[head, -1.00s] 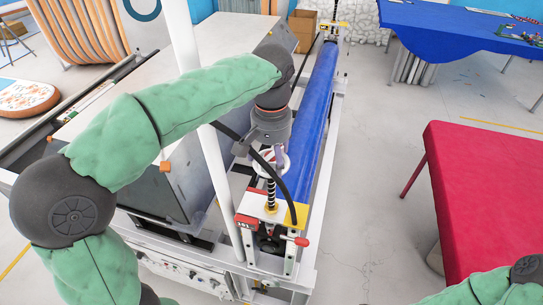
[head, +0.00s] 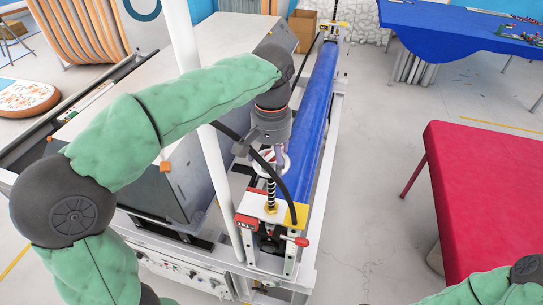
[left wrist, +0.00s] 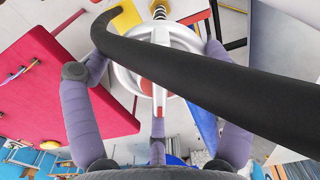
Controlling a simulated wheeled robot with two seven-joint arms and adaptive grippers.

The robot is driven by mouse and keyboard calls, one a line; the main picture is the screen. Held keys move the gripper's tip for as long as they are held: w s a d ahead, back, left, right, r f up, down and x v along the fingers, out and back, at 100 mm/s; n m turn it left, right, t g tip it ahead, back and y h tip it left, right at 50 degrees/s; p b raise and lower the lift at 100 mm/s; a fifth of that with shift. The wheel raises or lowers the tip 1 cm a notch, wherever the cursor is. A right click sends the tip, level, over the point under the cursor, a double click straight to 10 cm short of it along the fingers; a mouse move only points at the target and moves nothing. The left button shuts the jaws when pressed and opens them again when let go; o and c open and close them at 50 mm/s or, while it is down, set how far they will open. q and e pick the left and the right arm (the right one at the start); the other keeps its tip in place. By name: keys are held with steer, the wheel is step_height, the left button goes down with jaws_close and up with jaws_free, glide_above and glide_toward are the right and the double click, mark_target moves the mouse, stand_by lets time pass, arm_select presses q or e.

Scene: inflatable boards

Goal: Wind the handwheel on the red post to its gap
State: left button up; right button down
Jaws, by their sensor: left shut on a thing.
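The handwheel (head: 263,161) is a pale ring on top of a threaded screw (head: 271,193) at the near end of the long blue roller (head: 317,120). The red-marked post (head: 247,222) stands below it, with a yellow part on its right. The gap is not clearly visible. My right gripper is out of view.
A black hose (head: 279,178) curves across in front of the wheel and crosses the left wrist view (left wrist: 220,80). A white upright pole (head: 217,170) stands left of the wheel. A red table (head: 485,190) is at right, with clear floor between.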

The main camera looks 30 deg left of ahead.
arm_select(q)
steer(key=shift+f, duration=0.15)
steer(key=o, duration=1)
steer(key=shift+c, duration=0.2)
step_height(320, 180, up, 12)
